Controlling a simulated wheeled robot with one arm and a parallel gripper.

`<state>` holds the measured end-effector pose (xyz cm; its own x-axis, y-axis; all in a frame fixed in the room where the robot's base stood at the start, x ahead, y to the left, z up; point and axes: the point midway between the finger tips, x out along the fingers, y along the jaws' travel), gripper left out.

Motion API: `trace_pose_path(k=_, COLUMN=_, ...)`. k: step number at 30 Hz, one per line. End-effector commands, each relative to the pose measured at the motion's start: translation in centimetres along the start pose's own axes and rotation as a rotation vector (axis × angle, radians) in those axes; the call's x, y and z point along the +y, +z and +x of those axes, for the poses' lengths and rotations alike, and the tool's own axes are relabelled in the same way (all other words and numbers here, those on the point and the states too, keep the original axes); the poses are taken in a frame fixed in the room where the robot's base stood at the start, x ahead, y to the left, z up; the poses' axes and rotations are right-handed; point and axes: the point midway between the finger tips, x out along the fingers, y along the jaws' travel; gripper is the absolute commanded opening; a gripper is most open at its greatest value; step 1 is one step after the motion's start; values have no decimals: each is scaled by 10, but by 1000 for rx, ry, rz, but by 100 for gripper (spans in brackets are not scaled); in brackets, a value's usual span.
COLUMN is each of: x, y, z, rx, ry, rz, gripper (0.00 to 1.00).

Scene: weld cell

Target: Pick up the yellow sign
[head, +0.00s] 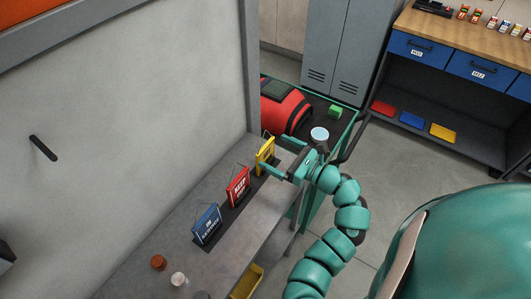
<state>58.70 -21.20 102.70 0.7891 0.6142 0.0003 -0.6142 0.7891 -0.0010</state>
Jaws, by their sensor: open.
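The yellow sign (264,154) stands upright at the far end of a dark strip (231,212) on the grey bench. Part of it is hidden behind my gripper. My gripper (272,154) is open, and its two teal fingers reach toward the sign from the right. One finger is at the sign's far side and the other near its lower front. I cannot tell whether they touch it. A red sign (237,187) and a blue sign (207,224) stand in a row nearer to me on the same strip.
The bench (160,230) meets a grey wall panel (130,130) at left. Small round items, including a brown one (159,262), sit at its near end. A green cart with a red machine (285,108) stands just beyond. A workbench (460,45) is at back right; floor between is clear.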

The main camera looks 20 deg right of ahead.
Motion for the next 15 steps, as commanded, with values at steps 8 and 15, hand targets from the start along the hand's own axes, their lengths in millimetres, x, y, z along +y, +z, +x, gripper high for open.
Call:
trace_pose_path(k=8, x=0, y=1, z=18, rx=-1, ry=3, rz=1, gripper=100)
trace_pose_path(k=15, x=0, y=3, z=47, rx=2, ry=8, rz=2, gripper=100)
